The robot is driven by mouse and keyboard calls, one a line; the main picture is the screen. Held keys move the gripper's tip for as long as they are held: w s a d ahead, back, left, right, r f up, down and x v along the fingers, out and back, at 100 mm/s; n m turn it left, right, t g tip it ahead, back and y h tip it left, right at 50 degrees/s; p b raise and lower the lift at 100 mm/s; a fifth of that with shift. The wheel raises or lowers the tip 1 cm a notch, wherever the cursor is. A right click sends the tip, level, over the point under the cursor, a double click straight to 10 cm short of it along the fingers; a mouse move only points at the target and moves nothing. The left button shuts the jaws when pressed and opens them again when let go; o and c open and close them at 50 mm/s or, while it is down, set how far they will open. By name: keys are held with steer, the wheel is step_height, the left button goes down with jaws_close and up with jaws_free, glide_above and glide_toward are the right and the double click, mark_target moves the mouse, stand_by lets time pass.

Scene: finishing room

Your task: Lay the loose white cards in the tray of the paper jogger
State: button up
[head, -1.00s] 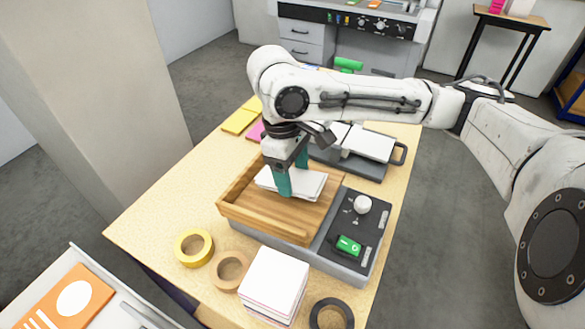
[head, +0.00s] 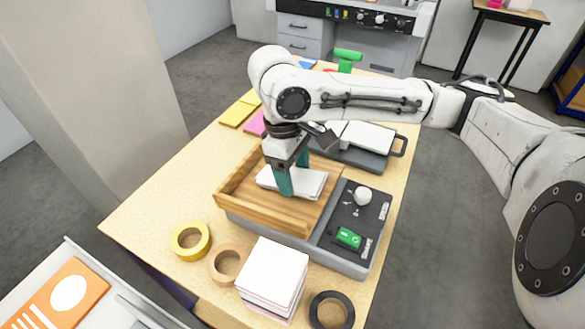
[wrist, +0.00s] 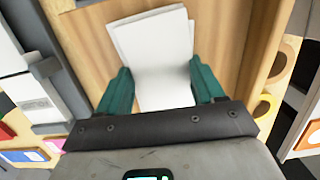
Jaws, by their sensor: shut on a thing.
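The paper jogger (head: 350,262) is a grey base with a white knob and a green switch on its right side. Its wooden tray (head: 265,212) has raised walls at the left and front. The loose white cards (head: 313,184) form a thin, slightly fanned stack low over the tray floor; I cannot tell whether they touch it. My gripper (head: 294,180) points down into the tray, its teal fingers shut on the cards. In the wrist view the cards (wrist: 155,45) stand out between both fingers (wrist: 160,75), over the wooden floor. The fingers hide part of the cards.
A taller white paper stack (head: 275,268), a yellow tape roll (head: 180,252), a tan roll (head: 216,270) and a black roll (head: 317,312) lie in front of the jogger. A grey device (head: 375,158) with a handle stands behind it. Yellow and pink pads (head: 237,113) lie back left.

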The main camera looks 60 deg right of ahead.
stand_by(0.4)
steer(key=o, duration=1.2)
steer(key=r, duration=0.3)
steer(key=w+r, duration=0.1)
steer(key=r, duration=0.6)
steer(key=shift+w+r, duration=0.3)
steer(key=shift+r, duration=0.05)
steer(key=shift+f, duration=0.1)
